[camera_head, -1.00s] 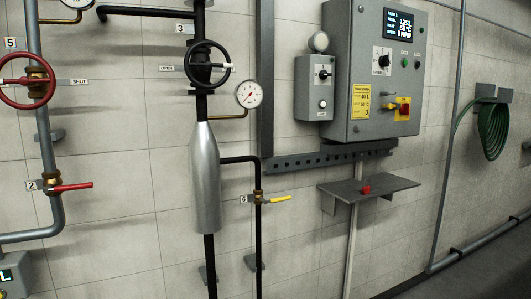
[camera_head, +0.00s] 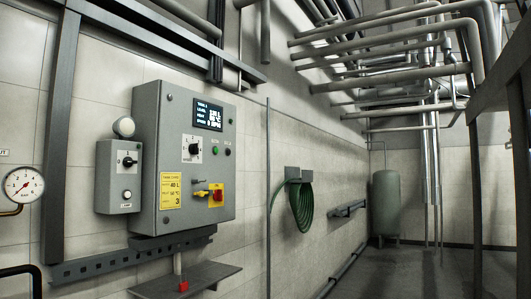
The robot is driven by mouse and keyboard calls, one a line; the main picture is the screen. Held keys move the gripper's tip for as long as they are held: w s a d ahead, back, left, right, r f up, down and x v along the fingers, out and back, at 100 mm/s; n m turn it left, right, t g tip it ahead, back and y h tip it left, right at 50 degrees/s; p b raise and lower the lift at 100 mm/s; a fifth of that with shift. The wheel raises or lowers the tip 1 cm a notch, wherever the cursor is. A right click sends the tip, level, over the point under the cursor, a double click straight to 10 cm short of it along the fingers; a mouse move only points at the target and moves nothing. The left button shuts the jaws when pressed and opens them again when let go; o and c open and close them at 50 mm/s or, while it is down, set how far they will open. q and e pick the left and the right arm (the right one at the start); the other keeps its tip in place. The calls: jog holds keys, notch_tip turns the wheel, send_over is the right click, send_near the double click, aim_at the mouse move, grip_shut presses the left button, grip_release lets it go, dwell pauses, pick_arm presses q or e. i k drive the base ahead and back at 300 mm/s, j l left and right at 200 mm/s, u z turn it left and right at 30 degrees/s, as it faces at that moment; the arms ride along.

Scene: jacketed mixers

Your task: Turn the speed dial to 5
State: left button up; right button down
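A grey control box (camera_head: 150,170) hangs on the tiled wall at left of centre. Its upper face has a lit display (camera_head: 208,114); the bottom line seems to read speed 0 RPM, though the text is small. Below the display is a black dial (camera_head: 193,149) on a white plate; its setting is too small to read. A smaller box (camera_head: 105,178) to the left carries another black knob (camera_head: 128,161) on a white plate. I cannot tell from the labels which is the speed dial. Neither of my grippers is in view.
A red and yellow switch (camera_head: 217,195) and a yellow card (camera_head: 171,190) are on the control box. A shelf (camera_head: 215,272) with a red item (camera_head: 183,286) sits below. A green hose (camera_head: 301,204), pipes and a tank (camera_head: 385,203) are farther right. Floor (camera_head: 400,270) there looks clear.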

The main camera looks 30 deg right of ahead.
aim_at(194, 148)
jog(key=z, duration=0.45)
jog(key=i+l+u, duration=0.1)
jog(key=u, duration=0.3)
jog(key=i+l+u, duration=0.1)
jog(key=u, duration=0.25)
jog(key=i+l+u, duration=0.1)
jog(key=u, duration=0.3)
jog(key=i+l+u, duration=0.2)
jog(key=l+u, duration=0.2)
jog(key=l, duration=0.55)
jog(key=l+u, duration=0.4)
jog(key=l, duration=0.55)
jog(key=l+u, duration=0.15)
jog(key=l, duration=3.15)
